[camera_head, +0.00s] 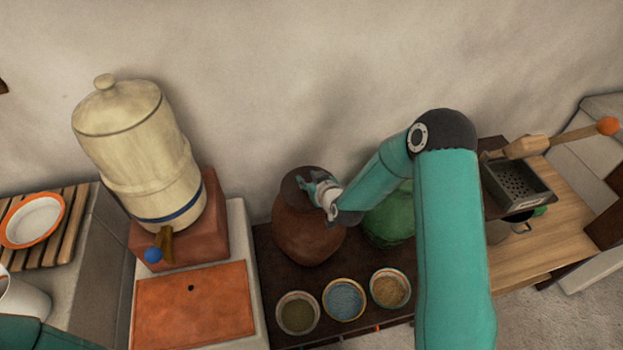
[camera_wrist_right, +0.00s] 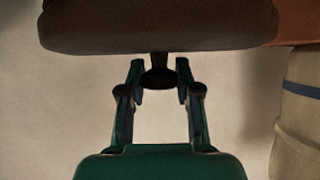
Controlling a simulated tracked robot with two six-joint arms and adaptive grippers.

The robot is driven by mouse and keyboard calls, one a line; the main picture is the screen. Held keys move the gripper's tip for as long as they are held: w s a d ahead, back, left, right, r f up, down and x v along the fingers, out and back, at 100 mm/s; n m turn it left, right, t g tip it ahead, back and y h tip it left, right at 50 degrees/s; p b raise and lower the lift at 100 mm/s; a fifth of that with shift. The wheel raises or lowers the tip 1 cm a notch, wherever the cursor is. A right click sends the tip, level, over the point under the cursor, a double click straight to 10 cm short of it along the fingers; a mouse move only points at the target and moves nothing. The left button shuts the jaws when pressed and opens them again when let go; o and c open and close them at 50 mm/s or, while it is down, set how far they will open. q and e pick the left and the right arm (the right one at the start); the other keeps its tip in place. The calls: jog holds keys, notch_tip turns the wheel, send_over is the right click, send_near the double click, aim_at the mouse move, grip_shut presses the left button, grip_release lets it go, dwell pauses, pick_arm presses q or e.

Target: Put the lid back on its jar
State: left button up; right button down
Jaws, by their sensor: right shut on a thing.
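The brown clay jar (camera_head: 300,238) stands on a dark bench. Its dark round lid (camera_head: 291,186) is at the jar's mouth, partly covered by my right gripper (camera_head: 312,184). I cannot tell whether the lid rests on the rim or hangs just above it. In the right wrist view, the two fingers of my right gripper (camera_wrist_right: 159,82) are on either side of a dark knob (camera_wrist_right: 158,77) on the lid (camera_wrist_right: 160,28). The gripper is shut on this knob. My left gripper is out of view.
A green jar (camera_head: 392,218) stands close on the right, partly behind my right arm. Three bowls (camera_head: 344,300) sit at the bench front. A cream water dispenser (camera_head: 140,150) with a tap stands left, and a grater box (camera_head: 518,186) lies right.

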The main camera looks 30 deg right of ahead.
jog(key=shift+f, duration=0.15)
jog(key=c, duration=0.7)
grip_release()
jog(key=v, duration=1.2)
jog(key=s+a+f+n+g+y, duration=0.1)
jog(key=s+a+f+g+y, duration=0.35)
jog(key=a+f, duration=0.7)
jog(key=s+a+f+g, duration=0.1)
jog(key=s+f+g, duration=0.1)
jog(key=s, duration=0.3)
jog(key=s+a+f+m+g, duration=0.1)
jog(key=s+a+f+g, duration=0.1)
jog(key=s, duration=0.3)
jog(key=s+a+f+m+g, duration=0.1)
jog(key=s+f+g, duration=0.2)
jog(key=s, duration=0.2)
jog(key=shift+a+f, duration=0.25)
jog(key=shift+a, duration=0.1)
